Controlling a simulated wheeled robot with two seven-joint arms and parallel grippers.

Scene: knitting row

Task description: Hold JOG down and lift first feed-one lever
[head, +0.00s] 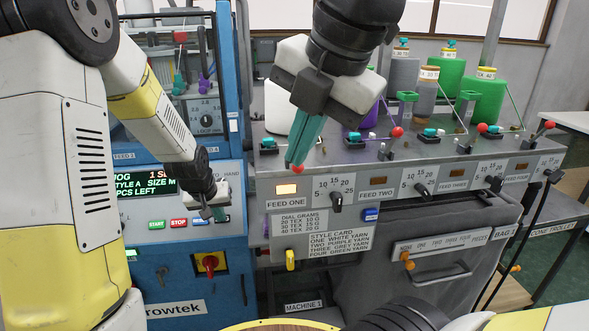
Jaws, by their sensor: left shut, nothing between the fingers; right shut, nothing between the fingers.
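My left gripper (218,212) is shut and empty, its fingertips down at the button row on the blue machine's control panel. The display (148,184) above reads JOG. A green START button (156,224) and a red STOP button (178,223) show left of the fingertips. The button under them is mostly hidden, so I cannot tell whether it is pressed. My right gripper (298,158) is shut and empty, its teal fingers over the feed one station. The red knob of the first feed lever (297,168) peeks out at the fingertips; its shaft is hidden. Contact is unclear.
The FEED ONE lamp (287,189) glows. Other feed levers with red knobs (397,131) stand along the grey console to the right. Yarn cones (449,77) stand behind them. A dial knob (337,200) and a yellow switch (290,258) are on the console front.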

